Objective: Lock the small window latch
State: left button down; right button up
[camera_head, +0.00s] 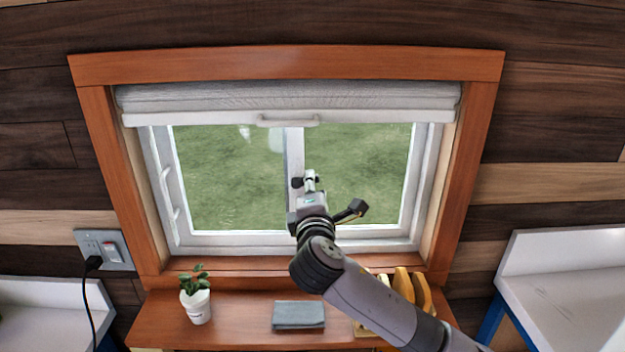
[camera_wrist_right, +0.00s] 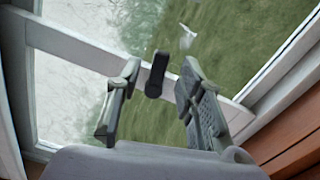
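The small window latch is a dark, rounded lever on the white upright bar in the middle of the window. It shows between the fingers in the right wrist view (camera_wrist_right: 157,72), and its dark end shows left of my gripper in the head view (camera_head: 297,182). My right gripper (camera_head: 310,179) comes up from the lower right, in front of this bar. In the wrist view my right gripper (camera_wrist_right: 160,85) is open, one finger on each side of the latch, with gaps visible. I cannot tell how deep the latch sits between them. My left gripper is not in view.
The window (camera_head: 230,180) has a wooden frame and a raised blind (camera_head: 290,97). Below, a wooden shelf (camera_head: 250,312) holds a potted plant (camera_head: 197,300), a folded grey cloth (camera_head: 298,315) and yellow items (camera_head: 403,285) partly behind my arm. An outlet (camera_head: 105,250) is left.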

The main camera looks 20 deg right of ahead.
jog(key=shift+x, duration=0.8)
grip_shut()
